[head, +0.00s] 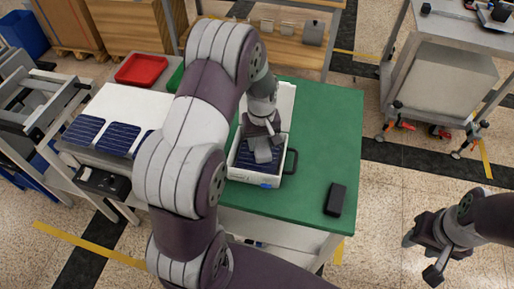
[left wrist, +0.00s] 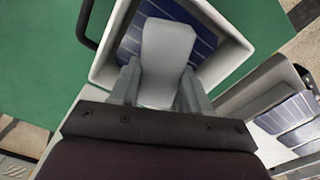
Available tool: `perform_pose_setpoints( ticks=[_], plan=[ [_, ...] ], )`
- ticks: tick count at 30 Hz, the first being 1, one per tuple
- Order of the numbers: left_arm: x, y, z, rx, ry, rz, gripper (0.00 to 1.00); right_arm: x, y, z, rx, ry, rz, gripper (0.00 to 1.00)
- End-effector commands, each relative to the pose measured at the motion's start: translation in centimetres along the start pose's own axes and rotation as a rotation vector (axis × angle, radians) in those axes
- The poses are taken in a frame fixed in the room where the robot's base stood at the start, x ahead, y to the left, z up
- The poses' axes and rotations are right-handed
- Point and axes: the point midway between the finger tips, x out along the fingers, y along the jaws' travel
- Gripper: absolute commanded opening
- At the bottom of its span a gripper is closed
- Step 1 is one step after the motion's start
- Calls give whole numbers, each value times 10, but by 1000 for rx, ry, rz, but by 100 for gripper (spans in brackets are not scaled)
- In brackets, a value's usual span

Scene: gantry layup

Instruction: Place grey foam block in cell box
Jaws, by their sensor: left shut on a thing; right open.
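The grey foam block (head: 264,156) is held in my left gripper (head: 262,140), which is shut on it. The left wrist view shows the block (left wrist: 166,60) between the two fingers (left wrist: 157,92). The white cell box (head: 250,179) stands on the green table, with dark blue solar cells inside and a black handle at its right. The block is over the cells, within the box's rim (left wrist: 228,73) as seen from above. I cannot tell whether it touches the cells. My right gripper (head: 428,250) is open and empty, off the table's right side.
The green table top (head: 320,125) is clear right of the box except for a black block (head: 335,199). Left are blue solar cells (head: 83,131) on a white surface and a red tray (head: 141,69). A metal cart (head: 445,75) stands back right.

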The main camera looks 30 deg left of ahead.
Motion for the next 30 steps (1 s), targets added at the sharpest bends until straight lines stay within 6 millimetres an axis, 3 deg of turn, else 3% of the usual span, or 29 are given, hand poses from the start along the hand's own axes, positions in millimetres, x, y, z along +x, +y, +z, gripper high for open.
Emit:
perform_pose_setpoints(
  ticks=[5, 12, 22, 23, 24, 30],
  plan=[
    [12, -9, -10, 2, -1, 0, 18, -3, 0, 0, 0, 0, 0, 43],
    [48, -9, -10, 3, 0, 0, 18, -7, 0, -1, 0, 0, 0, 43],
    [53, -8, -10, 3, 1, 0, 18, -4, 0, 0, 0, 0, 0, 43],
    [52, -8, -10, 3, 1, 1, 56, -4, 0, 0, 0, 0, 0, 43],
    [52, -8, -10, 3, 1, 1, 69, -5, 0, 0, 0, 0, 0, 43],
    [52, -8, -10, 3, 1, 0, 72, -5, 0, 0, 0, 0, 0, 43]
  ],
)
